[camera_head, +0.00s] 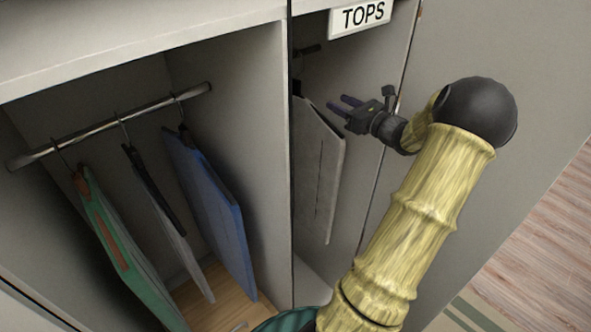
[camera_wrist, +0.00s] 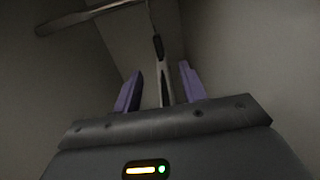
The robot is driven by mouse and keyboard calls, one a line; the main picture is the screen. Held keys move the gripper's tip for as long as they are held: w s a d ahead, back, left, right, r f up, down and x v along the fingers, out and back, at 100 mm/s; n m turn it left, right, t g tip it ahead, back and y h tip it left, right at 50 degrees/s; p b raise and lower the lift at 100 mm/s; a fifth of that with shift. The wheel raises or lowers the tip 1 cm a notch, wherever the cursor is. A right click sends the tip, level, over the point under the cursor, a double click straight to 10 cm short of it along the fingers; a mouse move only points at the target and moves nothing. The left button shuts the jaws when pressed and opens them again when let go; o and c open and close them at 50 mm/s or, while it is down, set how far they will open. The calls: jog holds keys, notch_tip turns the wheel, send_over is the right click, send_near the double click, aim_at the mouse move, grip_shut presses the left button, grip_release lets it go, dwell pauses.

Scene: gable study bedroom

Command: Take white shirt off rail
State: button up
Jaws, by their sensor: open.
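A pale grey-white shirt (camera_head: 318,170) hangs like a flat panel in the right compartment under the TOPS label. Its dark hanger top is partly hidden by the divider. A short piece of rail (camera_head: 308,49) shows above it. My gripper (camera_head: 338,103) is open beside the shirt's upper part, its purple fingers pointing left. In the wrist view, the shirt (camera_wrist: 163,80) appears edge-on between the two spread fingers of my gripper (camera_wrist: 160,70). I cannot tell whether either finger touches it. The rail (camera_wrist: 78,17) crosses the wrist view's upper left.
In the left compartment, a green garment (camera_head: 110,235), a grey-white garment (camera_head: 165,215) and a blue garment (camera_head: 212,205) hang from a metal rail (camera_head: 105,128). A divider panel (camera_head: 245,130) separates the compartments. The TOPS sign (camera_head: 362,17) is above. Floor (camera_head: 535,245) is clear at right.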

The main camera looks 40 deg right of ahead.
aim_at(300, 83)
jog(key=w+p, duration=0.2)
jog(key=w, duration=0.2)
jog(key=w+p, duration=0.1)
jog(key=w, duration=0.3)
jog(key=w+a+p, duration=0.1)
jog(key=w+p, duration=0.1)
jog(key=w, duration=0.1)
jog(key=shift+w+r+p, duration=0.1)
jog(key=shift+w+p, duration=0.2)
jog(key=shift+w, duration=0.25)
jog(key=shift+w+a+r+p, duration=0.25)
jog(key=shift+w+p, duration=0.35)
jog(key=shift+p, duration=0.15)
jog(key=w, duration=0.1)
jog(key=w+p, duration=0.2)
jog(key=shift+a+r, duration=0.15)
jog(key=shift+a, duration=0.1)
jog(key=shift+w+f+p, duration=0.25)
jog(key=shift+w+p, duration=0.05)
jog(key=shift+w, duration=0.2)
jog(key=shift+s, duration=0.1)
